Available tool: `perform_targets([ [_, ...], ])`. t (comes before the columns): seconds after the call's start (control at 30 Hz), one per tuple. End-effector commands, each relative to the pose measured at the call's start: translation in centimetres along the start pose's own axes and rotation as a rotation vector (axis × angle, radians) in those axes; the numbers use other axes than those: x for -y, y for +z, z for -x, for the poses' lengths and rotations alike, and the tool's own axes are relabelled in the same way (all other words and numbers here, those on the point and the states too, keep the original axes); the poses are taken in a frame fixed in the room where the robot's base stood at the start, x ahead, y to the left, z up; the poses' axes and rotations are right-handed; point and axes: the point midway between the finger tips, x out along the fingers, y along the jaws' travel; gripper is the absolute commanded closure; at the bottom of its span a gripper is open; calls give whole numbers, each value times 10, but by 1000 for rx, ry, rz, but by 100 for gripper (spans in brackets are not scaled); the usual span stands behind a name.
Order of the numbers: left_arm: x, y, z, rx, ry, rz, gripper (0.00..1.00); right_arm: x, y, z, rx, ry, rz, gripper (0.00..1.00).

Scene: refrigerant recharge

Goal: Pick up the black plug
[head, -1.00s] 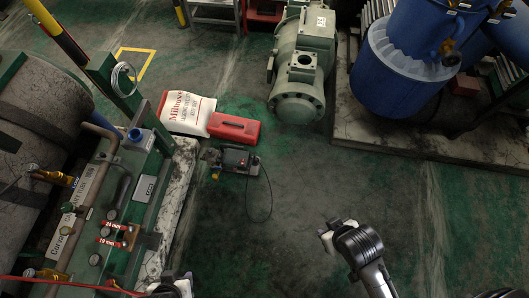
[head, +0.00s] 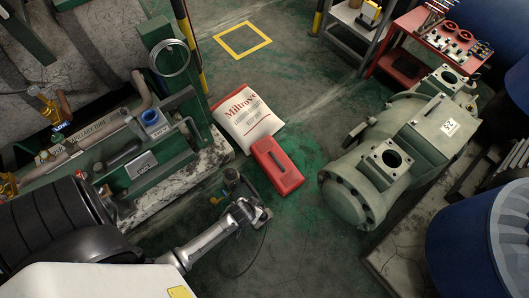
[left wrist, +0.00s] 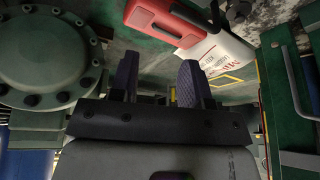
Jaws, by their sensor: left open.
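I cannot pick out the black plug in either view. A thin black cable (head: 263,240) curves over the green floor in the head view, and its end is hidden or too small to make out. A small dark device (head: 231,178) stands on the floor beside the red case, partly hidden by my arm. My left gripper (head: 258,212) is over the floor just in front of this device. In the left wrist view, the left gripper's two dark fingers (left wrist: 158,78) are apart, with nothing seen between them. My right gripper is not in view.
A red case (head: 278,167) and white bag (head: 246,122) lie behind the gripper. A grey-green compressor (head: 385,150) stands at right, the green rack (head: 160,165) at left. A blue drum (head: 480,240) is at lower right.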

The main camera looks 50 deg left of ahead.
Motion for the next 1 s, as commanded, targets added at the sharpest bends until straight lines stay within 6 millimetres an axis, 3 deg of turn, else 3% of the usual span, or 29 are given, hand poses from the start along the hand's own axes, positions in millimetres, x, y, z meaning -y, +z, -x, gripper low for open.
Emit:
perform_targets([
  [0.03,-7,16,-34,5,1,19,57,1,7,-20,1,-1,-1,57],
  [0.2,-22,39,-81,-2,8,58,57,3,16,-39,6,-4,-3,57],
  [0.4,-31,51,-115,-6,16,74,57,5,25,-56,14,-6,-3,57],
  [0.7,-32,52,-166,-7,17,75,57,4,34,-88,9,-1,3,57],
  [1.0,-32,51,-186,-6,17,75,57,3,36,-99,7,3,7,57],
])
